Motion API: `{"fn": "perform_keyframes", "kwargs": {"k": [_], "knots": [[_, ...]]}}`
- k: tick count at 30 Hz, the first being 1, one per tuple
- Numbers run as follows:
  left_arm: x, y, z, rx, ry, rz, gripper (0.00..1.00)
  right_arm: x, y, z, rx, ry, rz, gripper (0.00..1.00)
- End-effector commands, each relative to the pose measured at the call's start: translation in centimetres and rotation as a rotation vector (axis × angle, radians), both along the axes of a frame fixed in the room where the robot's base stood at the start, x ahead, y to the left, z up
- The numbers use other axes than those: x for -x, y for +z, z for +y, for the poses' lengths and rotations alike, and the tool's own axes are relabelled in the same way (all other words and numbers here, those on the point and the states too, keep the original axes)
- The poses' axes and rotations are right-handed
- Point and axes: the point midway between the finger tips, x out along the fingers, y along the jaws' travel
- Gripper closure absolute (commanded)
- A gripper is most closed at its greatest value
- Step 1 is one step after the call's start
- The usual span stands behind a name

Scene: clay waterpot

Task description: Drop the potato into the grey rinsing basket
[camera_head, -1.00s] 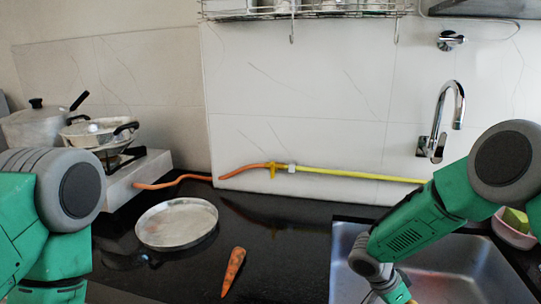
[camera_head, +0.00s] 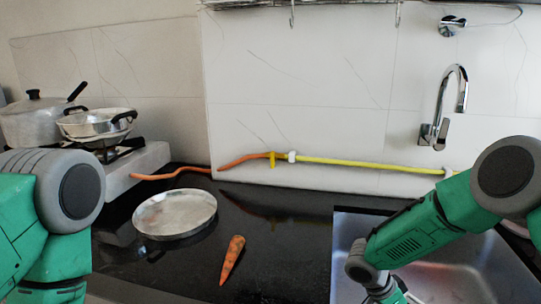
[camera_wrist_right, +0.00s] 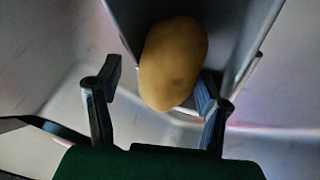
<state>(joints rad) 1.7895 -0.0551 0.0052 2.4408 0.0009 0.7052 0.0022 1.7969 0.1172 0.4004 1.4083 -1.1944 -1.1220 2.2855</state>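The yellow-brown potato (camera_wrist_right: 173,62) shows in the right wrist view, in front of or inside a dark grey, straight-sided container (camera_wrist_right: 238,38), which looks like the grey rinsing basket. I cannot tell whether the potato rests on its floor. My right gripper (camera_wrist_right: 160,85) has its fingers spread around the potato's near end. A gap shows between the left finger and the potato; the right finger is very close to it or touching. In the head view my right arm reaches down over the sink, its gripper cut off below. My left arm shows at the left, its gripper out of view.
The steel sink (camera_head: 450,275) is at the lower right, the tap (camera_head: 455,105) behind it. A carrot (camera_head: 232,260) and a round metal lid or plate (camera_head: 175,214) lie on the black counter (camera_head: 285,260). Pots (camera_head: 95,123) stand at the left by the stove.

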Motion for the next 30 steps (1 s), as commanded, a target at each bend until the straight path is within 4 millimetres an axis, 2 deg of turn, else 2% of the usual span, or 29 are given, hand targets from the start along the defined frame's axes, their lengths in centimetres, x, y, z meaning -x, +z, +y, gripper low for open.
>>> {"fn": "perform_keyframes", "kwargs": {"k": [13,24,30], "knots": [[0.0,-0.1,0.2,0.002,0.001,0.0,1.0,-0.1,0.4,0.1,-0.005,0.001,-0.001,0.31],[0.0,-0.2,0.5,0.006,0.001,0.0,1.0,-0.9,5.4,3.8,0.005,0.002,-0.004,0.31],[0.0,-0.2,0.4,0.006,0.001,0.0,1.0,-1.0,6.4,4.6,0.004,0.002,-0.002,0.31]]}}
